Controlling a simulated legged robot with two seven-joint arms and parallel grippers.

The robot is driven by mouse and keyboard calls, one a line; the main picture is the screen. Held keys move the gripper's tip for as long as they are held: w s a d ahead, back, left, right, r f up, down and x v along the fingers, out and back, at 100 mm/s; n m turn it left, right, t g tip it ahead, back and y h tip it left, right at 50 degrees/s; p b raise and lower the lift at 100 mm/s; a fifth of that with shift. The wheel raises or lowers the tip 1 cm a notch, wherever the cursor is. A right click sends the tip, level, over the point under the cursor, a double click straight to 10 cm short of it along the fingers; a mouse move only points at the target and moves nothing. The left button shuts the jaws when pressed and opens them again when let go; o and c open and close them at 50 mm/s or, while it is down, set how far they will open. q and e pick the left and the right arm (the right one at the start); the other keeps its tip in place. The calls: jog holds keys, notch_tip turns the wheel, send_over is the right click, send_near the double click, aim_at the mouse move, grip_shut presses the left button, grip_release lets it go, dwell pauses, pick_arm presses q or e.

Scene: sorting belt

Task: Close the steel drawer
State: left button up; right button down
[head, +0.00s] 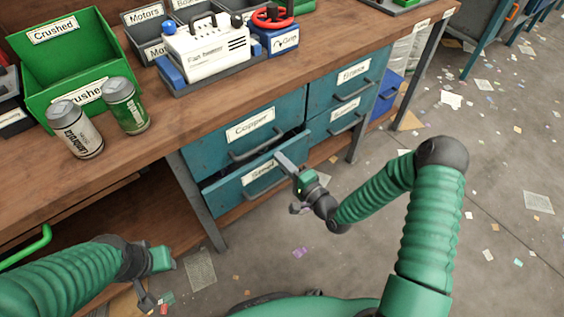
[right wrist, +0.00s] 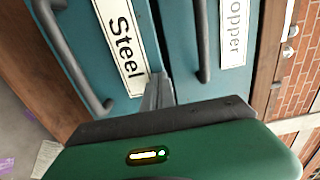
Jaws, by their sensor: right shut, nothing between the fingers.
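The steel drawer (head: 232,190) is the teal lower-left drawer under the bench. It stands partly out, with a dark gap showing above its front. Its front with the "Steel" label also shows large in the right wrist view (right wrist: 90,25), with its grey bar handle (right wrist: 75,60). My right gripper (head: 283,161) is shut and empty, its fingertips at the drawer front near the upper right. In the right wrist view the fingertips (right wrist: 160,90) lie just beside the label; I cannot tell whether they touch. My left gripper (head: 155,275) is low at the left, away from the drawer; its fingers are unclear.
The copper drawer (head: 222,138) sits directly above and looks shut. More teal drawers (head: 330,100) are to its right, near a blue bin (head: 388,92). Cans (head: 76,130), a green crate (head: 90,50) and a white device (head: 205,45) stand on the bench. Scraps litter the floor.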

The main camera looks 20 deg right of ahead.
aim_at(273, 150)
jog(key=x, duration=0.4)
jog(key=shift+w+r, duration=0.15)
jog(key=shift+r, duration=0.15)
